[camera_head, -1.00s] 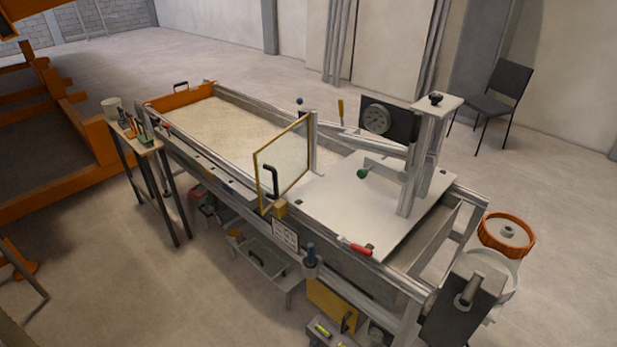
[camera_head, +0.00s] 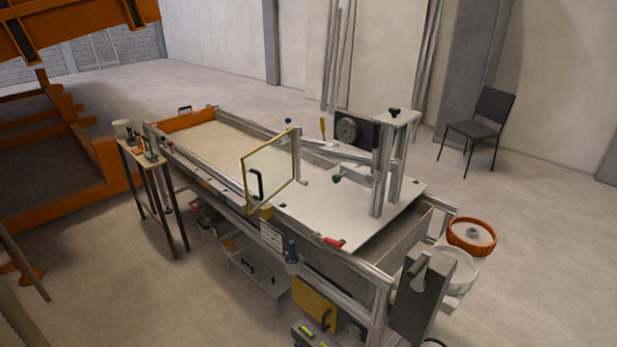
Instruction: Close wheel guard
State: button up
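A clear upright panel with a yellow frame (camera_head: 272,168), which looks like the wheel guard, stands at the middle of the long sandbed (camera_head: 225,197). Its far edge meets a metal post (camera_head: 299,158), and it reaches across the bed toward the near side rail. A black handle (camera_head: 256,184) is on the panel near its near edge. The panel stands out from the post, crosswise to the bed. My gripper is not in view, and nothing touches the panel.
A small tool table (camera_head: 140,158) is at left. Orange structures (camera_head: 85,150) fill the left side.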

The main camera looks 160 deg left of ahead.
aim_at(260, 198)
jog(key=u, duration=1.65)
jog(key=i, duration=0.1)
jog(key=u, duration=3.5)
